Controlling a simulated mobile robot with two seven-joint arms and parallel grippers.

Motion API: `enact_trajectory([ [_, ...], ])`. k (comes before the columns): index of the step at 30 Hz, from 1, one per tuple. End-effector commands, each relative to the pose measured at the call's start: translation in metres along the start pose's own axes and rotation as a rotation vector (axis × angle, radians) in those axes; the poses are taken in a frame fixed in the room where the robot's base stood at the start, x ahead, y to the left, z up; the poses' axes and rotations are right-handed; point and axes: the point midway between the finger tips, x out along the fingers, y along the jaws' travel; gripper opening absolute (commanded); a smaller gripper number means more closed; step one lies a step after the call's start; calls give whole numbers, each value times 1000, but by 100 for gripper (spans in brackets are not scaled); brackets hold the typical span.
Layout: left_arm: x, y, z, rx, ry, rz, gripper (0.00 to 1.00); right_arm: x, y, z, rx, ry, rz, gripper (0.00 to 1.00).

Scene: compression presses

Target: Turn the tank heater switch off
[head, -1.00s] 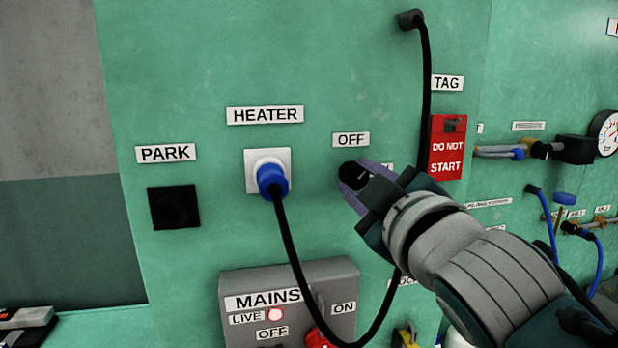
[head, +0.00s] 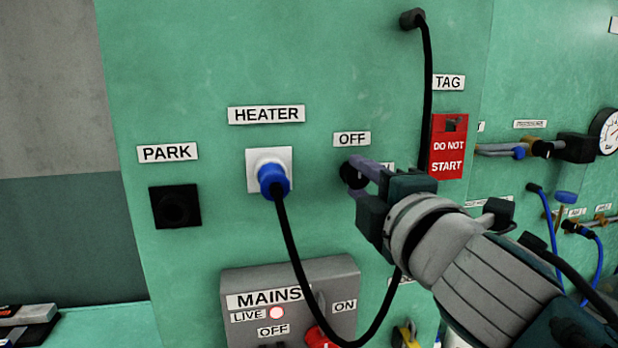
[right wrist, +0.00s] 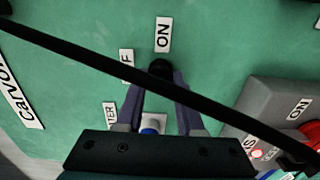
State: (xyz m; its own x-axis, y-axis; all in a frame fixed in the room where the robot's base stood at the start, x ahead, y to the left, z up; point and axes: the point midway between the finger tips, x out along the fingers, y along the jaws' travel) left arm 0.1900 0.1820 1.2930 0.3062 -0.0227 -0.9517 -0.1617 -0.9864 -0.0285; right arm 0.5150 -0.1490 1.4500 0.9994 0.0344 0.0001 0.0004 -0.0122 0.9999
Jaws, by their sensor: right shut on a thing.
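The heater switch is a black round knob (head: 349,174) on the green panel, below the OFF label (head: 352,139) and right of the HEATER label (head: 266,115). My right gripper (head: 361,177) has its purple fingers closed on the knob. In the right wrist view the knob (right wrist: 161,68) sits between the tips of my right gripper (right wrist: 160,80), near the ON label (right wrist: 163,35). The fingers hide part of the knob, and I cannot tell which way it points. My left gripper is not in view.
A blue plug (head: 273,180) sits in the white socket left of the switch. Its black cable (head: 290,255) loops below my right arm and up past the red DO NOT START tag (head: 448,147). The grey MAINS box (head: 350,275) is below. An empty black PARK socket (head: 175,207) is at left.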

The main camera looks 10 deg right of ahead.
Motion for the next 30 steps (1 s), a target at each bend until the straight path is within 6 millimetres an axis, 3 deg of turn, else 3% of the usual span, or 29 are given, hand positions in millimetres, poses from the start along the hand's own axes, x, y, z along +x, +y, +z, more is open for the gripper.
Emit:
enact_trajectory([
  [17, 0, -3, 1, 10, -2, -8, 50, 0, 0, 0, -31, 0, 0, 0],
  [18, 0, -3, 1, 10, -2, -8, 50, 0, 0, 0, -31, 0, 0, 41],
  [25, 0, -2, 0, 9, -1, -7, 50, 0, 0, 0, -29, 0, 0, 67],
  [30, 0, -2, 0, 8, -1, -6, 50, 0, 0, 0, -28, 0, 0, 67],
])
